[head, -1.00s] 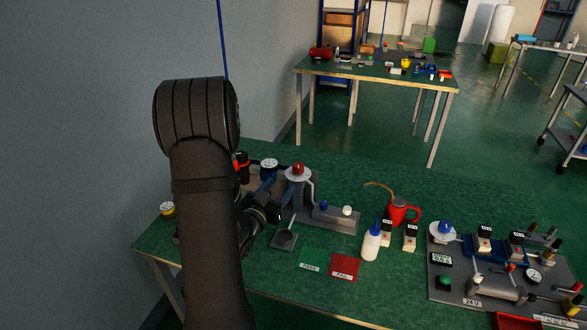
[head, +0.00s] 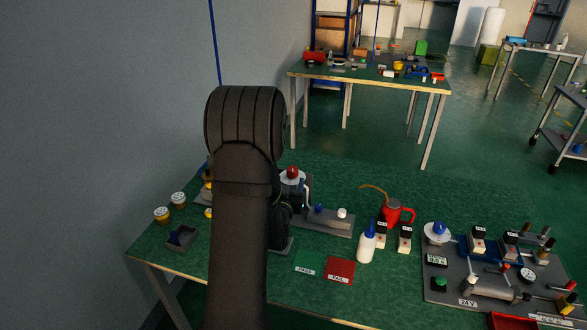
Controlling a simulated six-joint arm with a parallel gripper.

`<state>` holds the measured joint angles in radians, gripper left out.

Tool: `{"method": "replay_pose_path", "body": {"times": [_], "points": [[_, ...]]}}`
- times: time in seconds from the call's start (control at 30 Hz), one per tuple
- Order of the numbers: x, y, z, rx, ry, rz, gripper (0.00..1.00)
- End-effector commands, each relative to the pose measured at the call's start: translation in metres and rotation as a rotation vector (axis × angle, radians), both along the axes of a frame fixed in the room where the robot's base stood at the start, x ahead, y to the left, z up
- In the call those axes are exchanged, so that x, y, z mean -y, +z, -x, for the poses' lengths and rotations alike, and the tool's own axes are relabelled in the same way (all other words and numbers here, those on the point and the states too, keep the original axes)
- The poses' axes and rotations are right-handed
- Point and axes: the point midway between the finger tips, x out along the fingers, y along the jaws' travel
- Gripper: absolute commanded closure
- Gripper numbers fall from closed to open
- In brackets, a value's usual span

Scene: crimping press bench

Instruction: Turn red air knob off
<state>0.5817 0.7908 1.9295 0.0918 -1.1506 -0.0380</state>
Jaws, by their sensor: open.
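A red knob (head: 292,172) sits on a round white disc (head: 291,178) at the back of the near bench, just right of my arm. The press fixture under it is partly covered by my arm, and its grey base (head: 325,222) extends to the right. My gripper is hidden behind my own arm, so its fingers and its distance from the knob do not show. I cannot read the knob's setting.
A blue knob (head: 319,208) and a white knob (head: 342,213) stand on the grey base. A white bottle (head: 367,243), red can (head: 397,213) and flat FAIL card (head: 340,270) are to the right. Yellow-sided gauges (head: 178,200) stand left.

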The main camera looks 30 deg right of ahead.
Motion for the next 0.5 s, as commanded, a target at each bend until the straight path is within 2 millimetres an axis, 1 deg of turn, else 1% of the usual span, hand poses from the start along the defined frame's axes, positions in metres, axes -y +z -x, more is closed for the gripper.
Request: {"method": "replay_pose_path", "body": {"times": [0.03, 0.1, 0.23, 0.4, 0.5], "points": [[0.007, 0.000, -0.009, 0.002, -0.001, 0.002, 0.43], [0.017, 0.000, -0.021, 0.002, -0.001, 0.001, 0.43], [0.033, 0.000, -0.041, 0.002, -0.001, 0.001, 0.43], [0.046, 0.000, -0.058, 0.001, -0.001, 0.001, 0.43], [0.051, 0.000, -0.064, 0.000, -0.001, 0.000, 0.43]]}}
